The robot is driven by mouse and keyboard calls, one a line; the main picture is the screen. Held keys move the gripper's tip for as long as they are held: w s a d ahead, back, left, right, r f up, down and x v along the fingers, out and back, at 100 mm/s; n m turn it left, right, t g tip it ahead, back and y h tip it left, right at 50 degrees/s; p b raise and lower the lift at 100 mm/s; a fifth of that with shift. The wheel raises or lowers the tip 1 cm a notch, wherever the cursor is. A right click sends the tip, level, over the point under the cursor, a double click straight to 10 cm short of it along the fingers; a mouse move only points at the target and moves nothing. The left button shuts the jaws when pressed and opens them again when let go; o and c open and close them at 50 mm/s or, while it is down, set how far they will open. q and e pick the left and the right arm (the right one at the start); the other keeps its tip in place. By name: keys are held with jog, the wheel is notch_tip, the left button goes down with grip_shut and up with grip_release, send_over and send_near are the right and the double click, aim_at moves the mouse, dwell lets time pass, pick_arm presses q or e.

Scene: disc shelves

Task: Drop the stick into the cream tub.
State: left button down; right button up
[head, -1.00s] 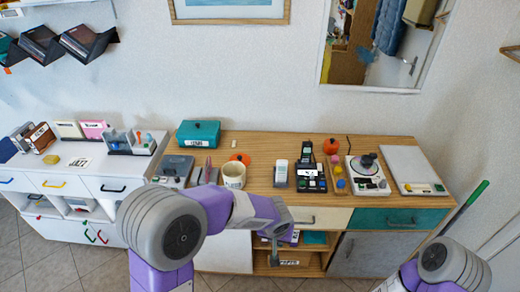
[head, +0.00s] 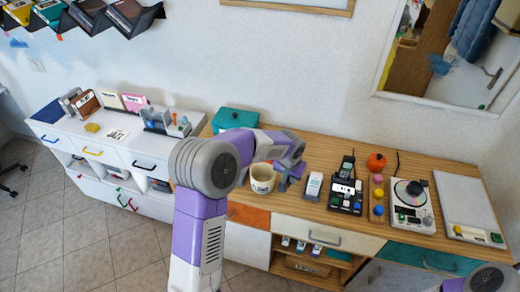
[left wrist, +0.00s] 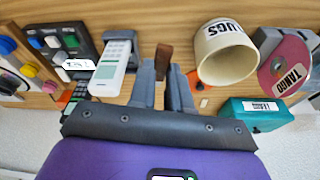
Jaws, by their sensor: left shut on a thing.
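The cream tub (head: 262,180) stands upright on the wooden cabinet top, its open rim facing up. In the left wrist view the cream tub (left wrist: 225,62) shows its dark lettered label, just right of my fingers. My left gripper (head: 285,182) is beside the tub, on its right. In the wrist view my left gripper (left wrist: 165,88) is shut on a short brown stick (left wrist: 163,58) that pokes out past the fingertips. The stick is apart from the tub, not over its opening. My right gripper is out of view.
A white handset (head: 313,186) and a black phone (head: 347,190) stand to the right of the tub. A teal box (head: 236,119) sits behind it. A turntable (head: 410,205) and a white scale (head: 467,205) stand farther right.

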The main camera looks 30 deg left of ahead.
pick_arm(q)
jog(key=w+a+r, duration=0.2)
jog(key=w+a, duration=0.1)
jog(key=a, duration=1.1)
notch_tip(320, 180, down, 6)
jog(key=b, duration=0.3)
jog(key=shift+d+b, duration=0.15)
jog(key=shift+b, duration=0.15)
jog(key=shift+s, duration=0.1)
jog(key=c, duration=1)
grip_release()
jog(key=v, duration=0.7)
jog(key=shift+r+p, duration=0.25)
jog(key=shift+p, duration=0.2)
